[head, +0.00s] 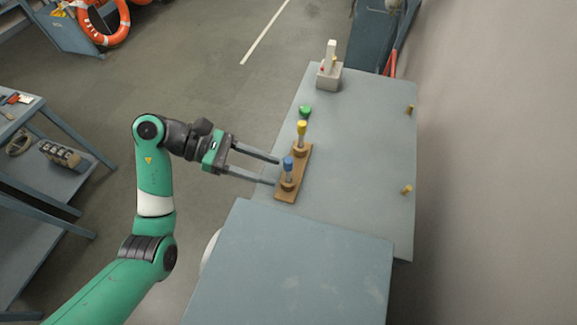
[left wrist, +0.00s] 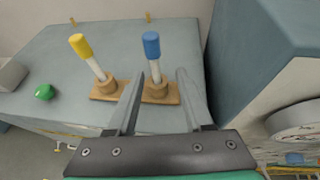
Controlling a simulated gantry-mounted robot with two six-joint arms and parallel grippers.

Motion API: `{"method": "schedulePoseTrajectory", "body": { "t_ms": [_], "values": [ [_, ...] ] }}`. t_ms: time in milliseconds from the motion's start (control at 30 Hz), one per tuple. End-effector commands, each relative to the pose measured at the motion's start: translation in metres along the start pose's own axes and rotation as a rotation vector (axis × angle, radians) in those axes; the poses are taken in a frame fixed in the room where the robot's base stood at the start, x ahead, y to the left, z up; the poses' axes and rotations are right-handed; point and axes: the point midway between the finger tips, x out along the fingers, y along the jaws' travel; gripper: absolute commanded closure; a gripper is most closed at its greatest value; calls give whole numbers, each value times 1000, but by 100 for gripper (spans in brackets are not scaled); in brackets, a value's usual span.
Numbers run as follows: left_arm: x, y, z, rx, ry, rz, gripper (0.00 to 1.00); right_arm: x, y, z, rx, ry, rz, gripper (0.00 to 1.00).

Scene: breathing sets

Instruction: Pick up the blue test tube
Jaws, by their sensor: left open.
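The blue test tube (head: 288,167) has a blue cap and a pale body and stands in the near holder of a wooden rack (head: 281,194) on the grey table. In the left wrist view the blue test tube (left wrist: 152,48) rises a little tilted from its round wooden holder. My left gripper (head: 277,172) is open, its fingers pointing right at the rack. In the left wrist view my left gripper (left wrist: 158,75) has one finger on each side of the blue tube's line, with nothing held. My right gripper is not in view.
A yellow-capped tube (head: 301,132) stands in the rack's far holder, leaning in the left wrist view. A green round object (head: 305,111) lies beyond it. A grey block with a white upright (head: 329,75) stands at the far end. A blue-grey cabinet (head: 300,265) stands nearer.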

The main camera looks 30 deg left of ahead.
Motion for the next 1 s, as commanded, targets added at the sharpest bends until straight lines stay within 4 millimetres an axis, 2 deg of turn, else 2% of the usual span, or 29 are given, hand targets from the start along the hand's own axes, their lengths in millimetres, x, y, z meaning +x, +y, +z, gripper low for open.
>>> {"method": "schedulePoseTrajectory", "body": {
  "t_ms": [167,433,667,933,967,1000],
  "values": [
    [9,1,3,0,-2,-3,49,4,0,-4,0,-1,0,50],
    [50,6,3,0,0,-3,49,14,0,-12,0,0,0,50],
    [53,7,2,1,-1,1,49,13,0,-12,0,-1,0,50],
    [52,7,2,1,-1,1,96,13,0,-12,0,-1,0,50],
    [52,7,2,1,-1,1,100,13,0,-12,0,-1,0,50],
    [52,7,2,1,-1,1,100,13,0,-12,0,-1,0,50]
  ]
}}
